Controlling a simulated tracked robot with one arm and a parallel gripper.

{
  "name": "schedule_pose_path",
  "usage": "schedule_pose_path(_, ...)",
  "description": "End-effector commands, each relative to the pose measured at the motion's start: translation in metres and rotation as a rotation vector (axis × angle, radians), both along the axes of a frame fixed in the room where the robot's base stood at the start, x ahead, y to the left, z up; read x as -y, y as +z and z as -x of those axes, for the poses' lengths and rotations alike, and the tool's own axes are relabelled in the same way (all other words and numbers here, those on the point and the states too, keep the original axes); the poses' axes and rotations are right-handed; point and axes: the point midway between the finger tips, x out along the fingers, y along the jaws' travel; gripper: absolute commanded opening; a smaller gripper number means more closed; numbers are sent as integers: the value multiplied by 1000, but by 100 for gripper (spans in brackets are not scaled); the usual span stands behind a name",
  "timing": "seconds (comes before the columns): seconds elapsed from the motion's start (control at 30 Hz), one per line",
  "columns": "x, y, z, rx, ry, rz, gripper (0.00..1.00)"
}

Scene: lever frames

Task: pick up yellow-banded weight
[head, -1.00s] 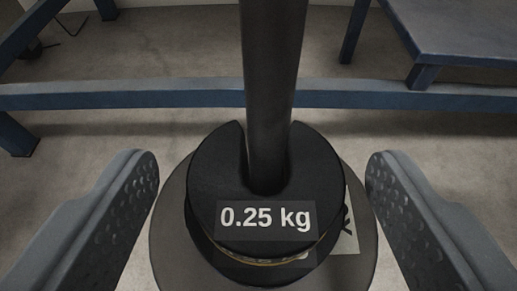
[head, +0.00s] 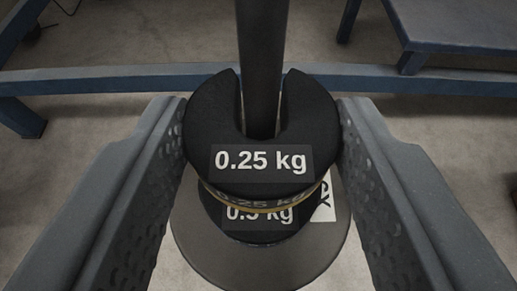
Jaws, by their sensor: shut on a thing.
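The yellow-banded weight (head: 260,165) is a black slotted disc marked "0.25 kg", on top of a stack around an upright dark rod (head: 262,60). A thin yellow band shows along its lower side, over a second, partly hidden "0.25 kg" marking. My gripper (head: 263,120) is shut on this weight, one dimpled finger against its left side and one against its right. Below it is a black weight marked "0.5 kg" (head: 250,230), partly hidden. Whether the held weight touches it I cannot tell.
A wide grey round base (head: 260,262) lies under the stack, with a partly hidden white label (head: 325,205) at right. A blue beam (head: 120,80) crosses behind the rod. A blue table (head: 460,25) stands at back right. Bare floor shows between.

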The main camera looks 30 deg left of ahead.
Motion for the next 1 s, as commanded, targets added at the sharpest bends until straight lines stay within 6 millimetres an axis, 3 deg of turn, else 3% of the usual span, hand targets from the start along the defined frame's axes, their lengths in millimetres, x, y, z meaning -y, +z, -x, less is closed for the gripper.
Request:
schedule_pose_path(0.27,25,3,43,-6,3,3,22)
schedule_pose_path(0.6,71,2,118,-7,2,4,22)
schedule_pose_path(0.8,85,3,142,-2,2,1,22)
schedule_pose_path(1.0,92,3,153,2,2,-1,22)
